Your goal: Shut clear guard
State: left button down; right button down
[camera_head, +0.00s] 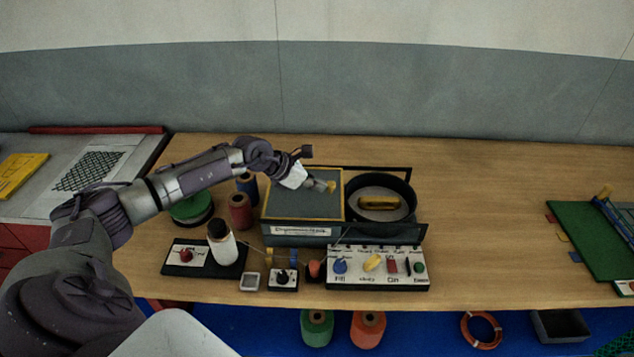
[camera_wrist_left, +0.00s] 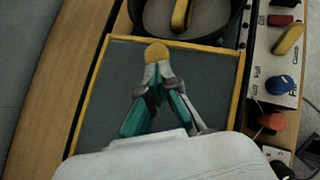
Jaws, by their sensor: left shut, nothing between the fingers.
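The guard (camera_head: 290,190) is a yellow-edged, dark grey-looking panel lying about flat on top of a grey box with a white label. In the left wrist view the guard (camera_wrist_left: 105,95) fills the middle, with a round yellow knob (camera_wrist_left: 157,52) near its edge on the pan side. My left gripper (camera_head: 327,186) is shut and empty above the panel, its fingertips beside the knob. In the left wrist view the fingertips (camera_wrist_left: 160,70) come together just short of the knob; I cannot tell whether they touch it. My right gripper is not in view.
A round black pan (camera_head: 411,207) with a yellow-handled lid stands right of the box. A control panel (camera_head: 350,284) with knobs and switches is in front. A white bottle (camera_head: 222,245) and thread spools (camera_head: 240,212) stand left.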

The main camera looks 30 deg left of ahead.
pick_arm(q)
jog(key=w+d+b, duration=0.1)
jog(key=w+d, duration=0.2)
jog(key=d, duration=0.2)
jog(key=w+d+b, duration=0.2)
jog(key=w+d, duration=0.2)
jog(key=d, duration=0.2)
jog(key=w+d+b, duration=0.1)
jog(key=w+d, duration=0.2)
jog(key=d, duration=0.3)
jog(key=shift+w+d+f, duration=0.1)
jog(key=shift+w, duration=0.1)
jog(key=shift+w+d+b, duration=0.15)
jog(key=shift+d+b, duration=0.1)
jog(key=shift+b, duration=0.05)
